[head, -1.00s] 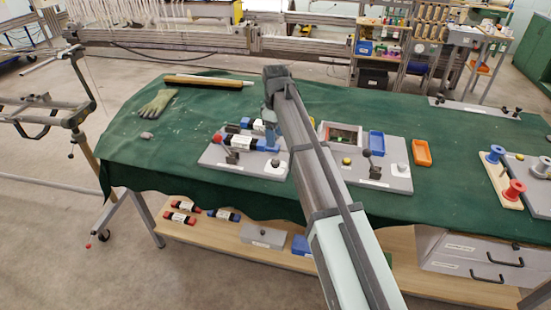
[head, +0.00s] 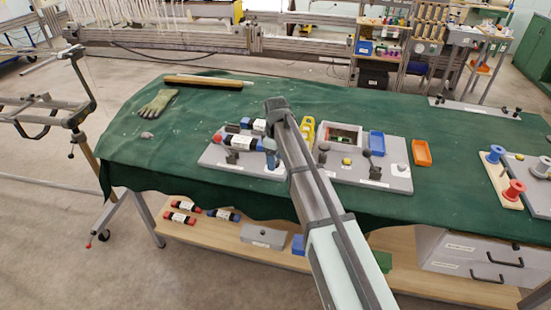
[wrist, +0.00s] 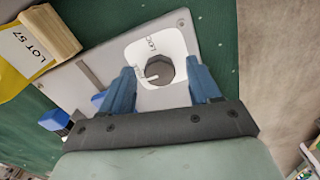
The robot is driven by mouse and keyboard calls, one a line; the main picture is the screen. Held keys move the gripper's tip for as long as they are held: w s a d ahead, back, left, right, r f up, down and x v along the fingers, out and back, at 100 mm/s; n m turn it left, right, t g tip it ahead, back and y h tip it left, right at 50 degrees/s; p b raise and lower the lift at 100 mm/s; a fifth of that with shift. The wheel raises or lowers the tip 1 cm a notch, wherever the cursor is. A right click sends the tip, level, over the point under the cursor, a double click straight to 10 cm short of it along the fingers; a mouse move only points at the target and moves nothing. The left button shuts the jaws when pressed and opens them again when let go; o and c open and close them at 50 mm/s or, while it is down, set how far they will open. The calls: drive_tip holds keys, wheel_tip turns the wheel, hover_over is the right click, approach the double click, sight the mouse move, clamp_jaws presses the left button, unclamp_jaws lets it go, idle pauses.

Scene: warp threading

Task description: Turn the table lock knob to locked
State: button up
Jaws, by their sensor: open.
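The lock knob (wrist: 160,70) is a dark grey, many-sided knob on a white plate (wrist: 176,44) in the wrist view. Part of the plate's lettering, "LOC", shows above it, and a light pointer mark lies at the knob's left side. My gripper (wrist: 161,79) is open, with one blue finger on each side of the knob. I cannot tell whether the fingers touch it. In the head view my gripper (head: 271,158) is low over the right end of the left grey board (head: 215,158), and it hides the knob there.
Blue-and-black cylinders (head: 243,142) lie on the left board. Another grey board with a ball-topped lever (head: 367,155) stands to the right. Green cloth around the glove (head: 155,103) is mostly clear.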

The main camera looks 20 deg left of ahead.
drive_tip(key=shift+c, duration=0.4)
drive_tip(key=c, duration=1)
drive_tip(key=shift+o, duration=0.2)
drive_tip(key=shift+m, duration=0.3)
drive_tip(key=m, duration=0.8)
drive_tip(key=shift+m, duration=0.4)
drive_tip(key=m, duration=0.4)
drive_tip(key=shift+m, duration=2.2)
